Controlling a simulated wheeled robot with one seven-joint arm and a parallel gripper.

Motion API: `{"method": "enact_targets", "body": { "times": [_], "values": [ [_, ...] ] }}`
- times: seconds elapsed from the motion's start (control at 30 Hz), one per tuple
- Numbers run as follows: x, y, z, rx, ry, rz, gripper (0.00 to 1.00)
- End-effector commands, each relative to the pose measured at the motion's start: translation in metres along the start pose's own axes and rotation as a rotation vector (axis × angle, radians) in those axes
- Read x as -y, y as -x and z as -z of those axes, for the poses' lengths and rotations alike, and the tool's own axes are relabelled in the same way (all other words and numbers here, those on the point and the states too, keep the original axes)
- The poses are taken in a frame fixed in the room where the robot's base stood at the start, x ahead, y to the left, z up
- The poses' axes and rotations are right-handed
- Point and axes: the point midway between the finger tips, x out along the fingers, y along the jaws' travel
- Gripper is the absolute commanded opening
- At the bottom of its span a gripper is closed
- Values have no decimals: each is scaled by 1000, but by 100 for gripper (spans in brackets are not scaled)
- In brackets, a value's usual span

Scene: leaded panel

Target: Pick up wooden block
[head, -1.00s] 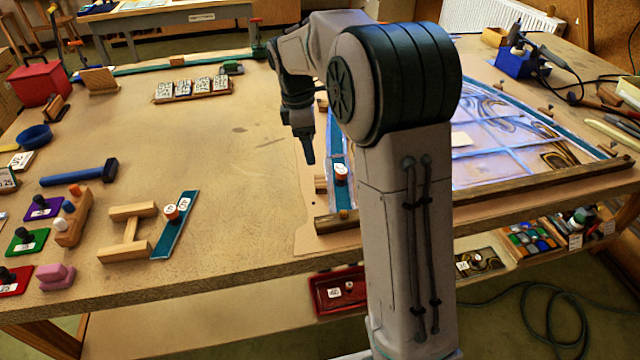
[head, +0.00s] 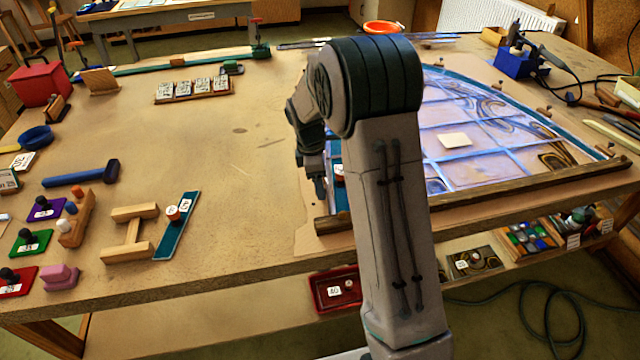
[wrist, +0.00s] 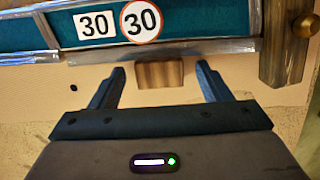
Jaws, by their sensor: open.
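A small wooden block (wrist: 160,74) with striped grain lies against the metal edge of the teal glass strip in the wrist view. My gripper (wrist: 161,80) is open, with one finger to the left of the block and one to the right. Gaps show between block and fingers; I cannot tell how far above the board the fingertips are. In the head view my gripper (head: 320,188) points down at the near left corner of the leaded panel (head: 480,130), and the block is not clearly visible there.
The teal strip (wrist: 185,27) carries "30" labels. A dark wooden bar (wrist: 287,40) with a brass knob stands right of the gripper. In the head view an H-shaped wooden piece (head: 130,232) and a teal glass piece (head: 176,225) lie to the left. The middle table is bare.

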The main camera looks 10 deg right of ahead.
Motion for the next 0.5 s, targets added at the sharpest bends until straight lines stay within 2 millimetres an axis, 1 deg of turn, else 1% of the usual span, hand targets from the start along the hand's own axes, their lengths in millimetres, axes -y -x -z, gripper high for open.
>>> {"method": "enact_targets", "body": {
  "times": [0.13,0.17,0.2,0.27,0.3,0.33,0.37,0.4,0.5],
  "values": [
    [0,0,0,0,0,0,71],
    [0,0,0,0,0,0,65],
    [0,0,0,0,0,0,54],
    [0,0,0,0,0,-1,38],
    [0,0,0,0,0,-1,26],
    [0,0,0,0,0,-1,23],
    [0,0,0,0,0,-1,23],
    [0,0,0,0,0,-1,20],
    [0,0,0,0,0,-1,20]
  ]
}}
